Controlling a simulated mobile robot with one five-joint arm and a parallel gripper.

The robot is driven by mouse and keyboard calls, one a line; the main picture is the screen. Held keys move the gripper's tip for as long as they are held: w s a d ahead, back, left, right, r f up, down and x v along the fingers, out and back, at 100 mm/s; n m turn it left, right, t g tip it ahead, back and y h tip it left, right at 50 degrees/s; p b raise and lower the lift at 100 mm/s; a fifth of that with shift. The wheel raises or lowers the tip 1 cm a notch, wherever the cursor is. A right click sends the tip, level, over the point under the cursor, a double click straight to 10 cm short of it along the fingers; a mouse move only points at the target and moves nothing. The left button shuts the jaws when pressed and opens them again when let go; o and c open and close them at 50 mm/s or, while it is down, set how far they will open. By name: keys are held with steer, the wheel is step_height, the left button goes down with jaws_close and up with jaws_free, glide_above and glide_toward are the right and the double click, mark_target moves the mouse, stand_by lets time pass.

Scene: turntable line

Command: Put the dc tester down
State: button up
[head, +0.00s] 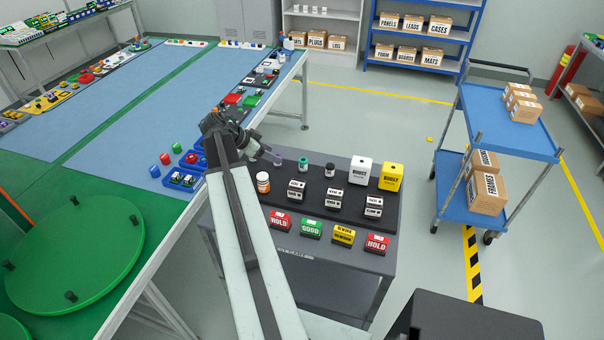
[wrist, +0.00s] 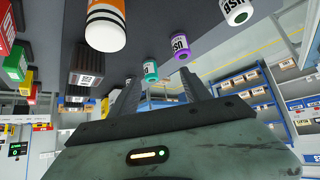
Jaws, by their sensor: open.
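My gripper (head: 262,151) is over the left back edge of the dark cart top. In the wrist view its two fingers (wrist: 161,82) stand apart with nothing between them. Small round testers stand on the cart: one with a purple band (head: 278,159), a teal one (head: 303,164) and a black-and-white one (head: 329,171). In the wrist view, where the cart top is uppermost, the teal one (wrist: 150,70) and the purple one (wrist: 180,48) show beyond the fingertips, apart from them. I cannot read for certain which one is marked DC.
An orange-banded bottle (head: 263,182) stands close to my gripper. The cart (head: 388,212) also bears several labelled boxes and coloured tags. The workbench with blue mats (head: 130,110) and a green turntable (head: 75,250) is at left. A blue trolley (head: 500,140) stands at right.

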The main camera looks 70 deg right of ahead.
steer(key=m, duration=0.1)
glide_toward(300, 161)
steer(key=d+f, duration=0.1)
steer(key=d, duration=0.1)
steer(key=shift+s+d+f+g+b, duration=0.15)
steer(key=shift+f+b, duration=0.25)
steer(key=shift+b, duration=0.05)
steer(key=shift+s+d+f+g+b, duration=0.1)
steer(key=shift+s+f+g+b, duration=0.1)
steer(key=shift+f+b, duration=0.25)
steer(key=shift+s+d+f, duration=0.15)
steer(key=shift+s+d, duration=0.05)
steer(key=shift+d, duration=0.05)
steer(key=b+x, duration=0.3)
steer(key=x, duration=0.2)
steer(key=shift+s+a+b, duration=0.2)
steer(key=shift+a+b, duration=0.1)
steer(key=shift+b, duration=0.1)
steer(key=shift+s+d, duration=0.1)
steer(key=shift+d, duration=0.05)
steer(key=shift+c, duration=0.4)
jaws_close()
